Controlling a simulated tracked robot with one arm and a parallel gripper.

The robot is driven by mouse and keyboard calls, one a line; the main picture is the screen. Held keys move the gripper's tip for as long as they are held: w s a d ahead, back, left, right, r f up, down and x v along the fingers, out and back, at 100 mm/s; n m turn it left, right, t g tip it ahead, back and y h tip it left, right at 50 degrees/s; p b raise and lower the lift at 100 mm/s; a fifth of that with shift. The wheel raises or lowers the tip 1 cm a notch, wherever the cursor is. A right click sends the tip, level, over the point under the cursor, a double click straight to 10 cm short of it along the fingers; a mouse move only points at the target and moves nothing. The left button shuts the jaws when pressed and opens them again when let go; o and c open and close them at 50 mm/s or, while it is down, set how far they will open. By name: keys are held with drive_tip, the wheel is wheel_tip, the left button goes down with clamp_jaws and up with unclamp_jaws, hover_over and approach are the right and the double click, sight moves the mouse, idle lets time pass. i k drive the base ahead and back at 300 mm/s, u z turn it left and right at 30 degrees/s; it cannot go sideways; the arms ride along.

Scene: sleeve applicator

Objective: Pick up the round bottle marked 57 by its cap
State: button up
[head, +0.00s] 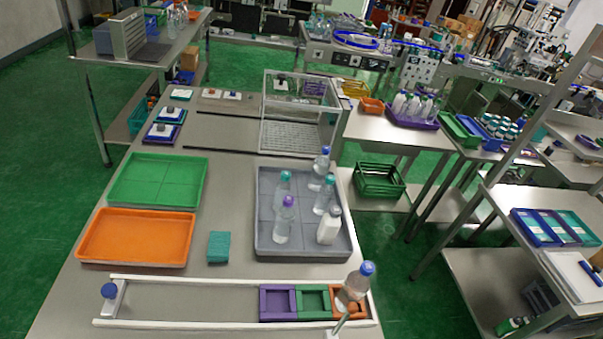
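Several bottles stand upright in the grey tray (262,240) on the near table. They are a clear bottle with a purple cap (284,222), a teal-capped clear bottle (281,192) at left, another teal-capped clear bottle (325,198) at right, a blue-capped clear bottle (320,172) at the back, and a white bottle (329,227) at front right. Another blue-capped clear bottle (355,286) stands at the orange holder on the right end of the white rail. No number is legible, so I cannot tell which bottle is marked 57. My gripper is not in view.
A green tray (158,180) and an orange tray (136,238) lie left of the grey tray, with a teal block (219,247) between. The white rail (190,321) holds purple (278,302) and green (312,302) holders. A clear-walled box (299,110) stands behind.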

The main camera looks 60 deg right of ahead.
sight(357, 284)
drive_tip(key=z, duration=1.25)
drive_tip(key=k, duration=0.9)
drive_tip(key=z, duration=0.3)
drive_tip(key=i, duration=0.45)
drive_tip(key=z, duration=0.05)
